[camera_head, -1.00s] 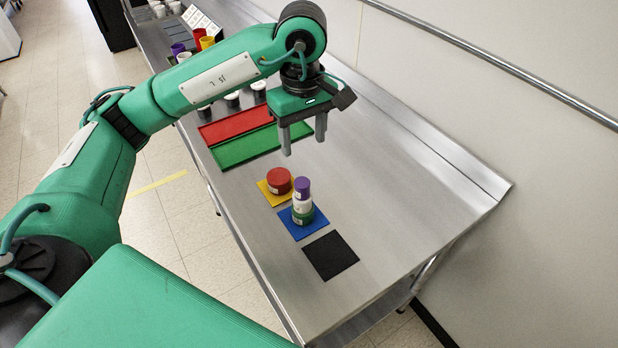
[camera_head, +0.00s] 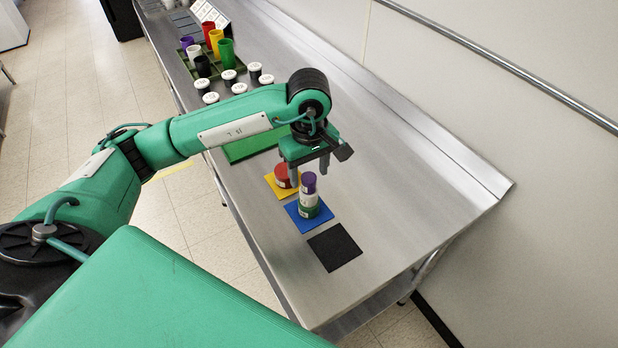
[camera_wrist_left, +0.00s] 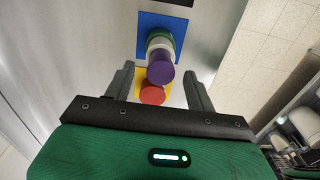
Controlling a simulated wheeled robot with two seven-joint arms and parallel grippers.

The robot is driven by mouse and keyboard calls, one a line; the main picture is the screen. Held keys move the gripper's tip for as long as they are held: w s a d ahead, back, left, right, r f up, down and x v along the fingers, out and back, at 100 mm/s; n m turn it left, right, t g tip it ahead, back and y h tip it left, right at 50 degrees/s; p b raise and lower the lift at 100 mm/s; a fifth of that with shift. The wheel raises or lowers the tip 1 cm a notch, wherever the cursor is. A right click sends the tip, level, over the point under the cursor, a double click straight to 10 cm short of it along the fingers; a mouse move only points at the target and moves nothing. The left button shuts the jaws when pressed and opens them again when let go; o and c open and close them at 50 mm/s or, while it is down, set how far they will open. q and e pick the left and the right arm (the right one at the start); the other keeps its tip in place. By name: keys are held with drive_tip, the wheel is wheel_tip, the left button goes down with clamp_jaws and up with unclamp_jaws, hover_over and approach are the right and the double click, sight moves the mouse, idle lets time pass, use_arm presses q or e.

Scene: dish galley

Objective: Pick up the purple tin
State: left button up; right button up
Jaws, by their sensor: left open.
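The purple tin (camera_head: 309,182) sits on top of a stack on the blue mat (camera_head: 322,221). Below it in the stack are a white tin (camera_head: 309,197) and a green tin (camera_head: 311,210). In the left wrist view the purple tin (camera_wrist_left: 160,67) shows just beyond the fingertips, roughly midway between them. My left gripper (camera_head: 308,173) is open and empty, pointing down, above and slightly behind the stack. A red tin (camera_head: 283,172) stands on the yellow mat (camera_head: 277,187), partly hidden by a finger in the head view. My right gripper is not in view.
A black mat (camera_head: 335,247) lies bare in front of the blue one. A green tray (camera_head: 250,146) lies behind, partly under my arm. Several white-lidded dark jars (camera_head: 229,77) and coloured cups (camera_head: 226,52) stand farther back. The counter to the right is clear up to the wall.

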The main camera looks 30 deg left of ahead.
use_arm(q)
drive_tip(key=shift+f, duration=1.3)
drive_tip(key=c, duration=1.1)
drive_tip(key=shift+r, duration=0.1)
